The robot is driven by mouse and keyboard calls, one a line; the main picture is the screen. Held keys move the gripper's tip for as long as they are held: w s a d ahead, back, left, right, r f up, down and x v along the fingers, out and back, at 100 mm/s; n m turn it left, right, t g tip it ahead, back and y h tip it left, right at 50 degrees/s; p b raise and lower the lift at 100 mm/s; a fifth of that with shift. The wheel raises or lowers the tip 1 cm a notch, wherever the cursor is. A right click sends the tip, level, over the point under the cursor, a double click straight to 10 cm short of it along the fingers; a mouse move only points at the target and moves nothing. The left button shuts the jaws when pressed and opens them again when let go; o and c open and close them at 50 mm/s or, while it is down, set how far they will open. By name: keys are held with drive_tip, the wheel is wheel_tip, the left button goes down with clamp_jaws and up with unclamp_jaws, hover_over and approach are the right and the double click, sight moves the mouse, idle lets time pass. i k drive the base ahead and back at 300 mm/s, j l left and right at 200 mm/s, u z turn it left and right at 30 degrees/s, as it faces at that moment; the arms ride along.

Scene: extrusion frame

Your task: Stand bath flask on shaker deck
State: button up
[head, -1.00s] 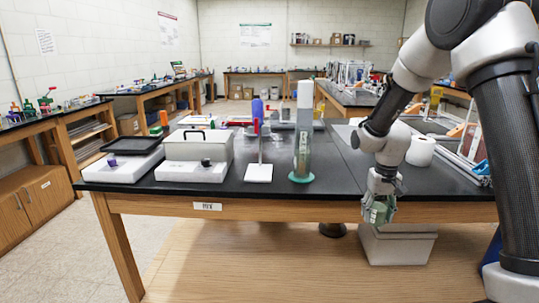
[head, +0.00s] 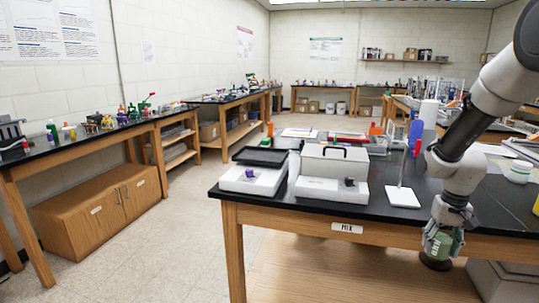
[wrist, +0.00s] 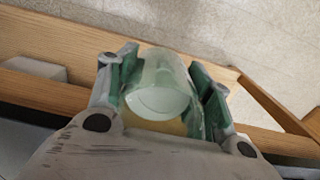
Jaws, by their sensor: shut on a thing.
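My gripper (head: 441,240) is shut on the bath flask (wrist: 160,88), a pale green translucent vessel that sits between the two green-padded fingers in the wrist view. In the head view the flask (head: 438,248) is partly hidden by the fingers, at the bench's front side, right of the MIX label. The shaker deck (head: 260,156) is a black rimmed tray on a white base with a purple knob, at the bench's left end. It looks empty. The gripper is well to the right of the deck and apart from it.
A white bath box (head: 334,165) with a dark handle and knob stands just right of the shaker. A white stand with a thin upright rod (head: 402,195) is between the box and my arm. The floor (head: 150,240) left of the bench is clear.

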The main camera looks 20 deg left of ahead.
sight(262, 156)
drive_tip(key=j, duration=2.15)
